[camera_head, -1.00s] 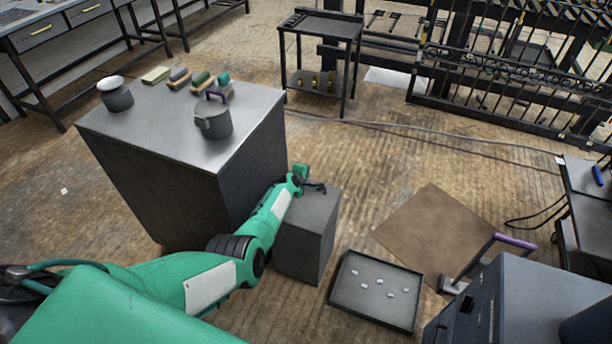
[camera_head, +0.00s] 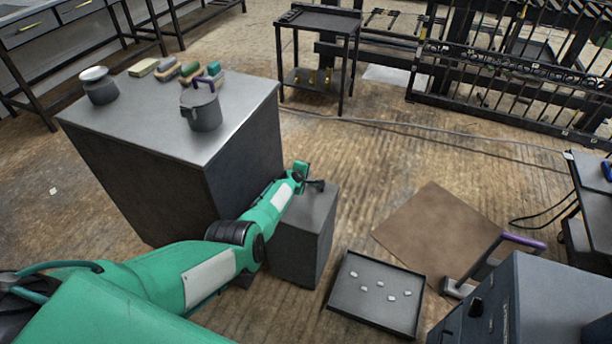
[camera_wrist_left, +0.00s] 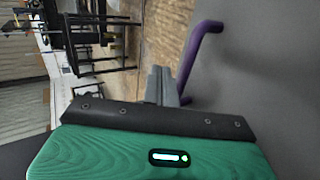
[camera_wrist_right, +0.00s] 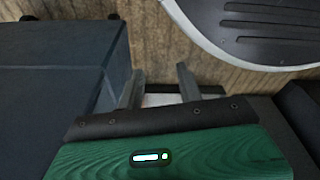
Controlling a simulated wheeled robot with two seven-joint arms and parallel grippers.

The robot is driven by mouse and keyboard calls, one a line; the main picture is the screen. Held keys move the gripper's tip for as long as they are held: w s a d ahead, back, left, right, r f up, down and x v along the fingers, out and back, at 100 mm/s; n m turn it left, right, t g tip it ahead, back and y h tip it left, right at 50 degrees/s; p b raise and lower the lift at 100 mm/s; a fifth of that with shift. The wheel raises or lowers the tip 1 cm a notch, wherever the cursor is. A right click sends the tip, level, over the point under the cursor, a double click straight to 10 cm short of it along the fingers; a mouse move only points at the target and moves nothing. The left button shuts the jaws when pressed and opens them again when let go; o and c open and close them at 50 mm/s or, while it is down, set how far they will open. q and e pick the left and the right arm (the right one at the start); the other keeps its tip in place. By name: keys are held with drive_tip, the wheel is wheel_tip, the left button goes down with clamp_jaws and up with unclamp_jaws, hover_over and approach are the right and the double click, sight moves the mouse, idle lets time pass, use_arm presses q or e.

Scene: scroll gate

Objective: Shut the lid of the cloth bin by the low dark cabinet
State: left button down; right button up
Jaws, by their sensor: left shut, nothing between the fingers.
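The bin (camera_head: 297,252) is a small dark grey box beside the large low dark cabinet (camera_head: 245,160). In the head view its top (camera_head: 312,212) looks flat and level, and I see no gap under it from here. My left gripper (camera_head: 317,185) is shut and empty at the bin's far top edge; I cannot tell if it touches. In the left wrist view the shut fingers (camera_wrist_left: 163,86) are close to a purple bar handle (camera_wrist_left: 203,52) over a plain grey surface (camera_wrist_left: 265,75). My right gripper (camera_wrist_right: 160,85) is open and empty, seen only in its wrist view.
Two pots (camera_head: 203,110) (camera_head: 100,88) and several coloured blocks stand on the cabinet. A black tray (camera_head: 360,312) with small white pieces lies on the floor right of the bin, near a brown mat (camera_head: 435,232). A dark blue cabinet (camera_wrist_right: 60,70) is beside my right gripper.

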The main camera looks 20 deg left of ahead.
use_arm(q)
drive_tip(key=shift+w+f+b, duration=0.25)
drive_tip(key=shift+f+b, duration=0.35)
drive_tip(key=shift+f, duration=0.1)
drive_tip(key=shift+w+f, duration=0.1)
use_arm(e)
drive_tip(key=shift+w+a+r, duration=0.2)
drive_tip(key=shift+w+r, duration=0.35)
drive_tip(key=shift+r, duration=0.25)
drive_tip(key=shift+w+a+r, duration=0.15)
drive_tip(key=shift+w+r, duration=0.4)
drive_tip(key=shift+r, duration=0.2)
drive_tip(key=shift+w+a+r, duration=0.2)
drive_tip(key=shift+w+r, duration=0.35)
drive_tip(key=shift+r, duration=0.25)
drive_tip(key=shift+r, duration=0.1)
